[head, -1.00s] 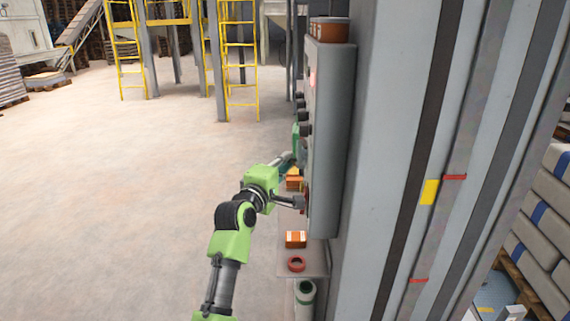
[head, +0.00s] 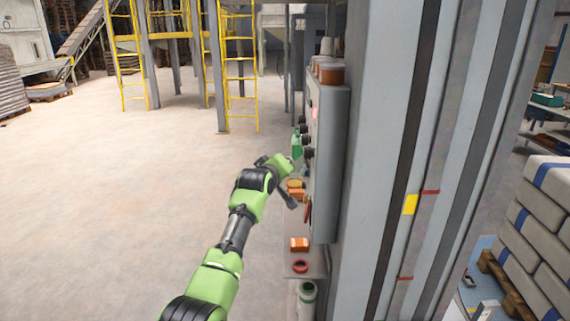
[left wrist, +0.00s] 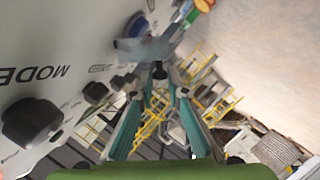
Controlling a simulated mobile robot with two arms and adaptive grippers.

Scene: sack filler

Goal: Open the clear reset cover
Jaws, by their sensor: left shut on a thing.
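The clear reset cover (left wrist: 145,50) is a pale, see-through flap on the panel face in the left wrist view. It stands out from the panel close to a blue button (left wrist: 137,24). My left gripper (left wrist: 159,74) has its teal fingers drawn together at the cover's edge, with a small dark piece between the tips. In the head view my left arm reaches in from below to the panel's left side, and its gripper is largely hidden behind the green wrist. The cover cannot be made out there. My right gripper is not in view.
The grey control box (head: 331,165) is seen edge-on, with black knobs (head: 306,140) sticking out left. A black knob (left wrist: 32,122) also stands near the fingers in the wrist view. Below is a small shelf (head: 316,262) with a red ring (head: 300,266). Open floor lies left.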

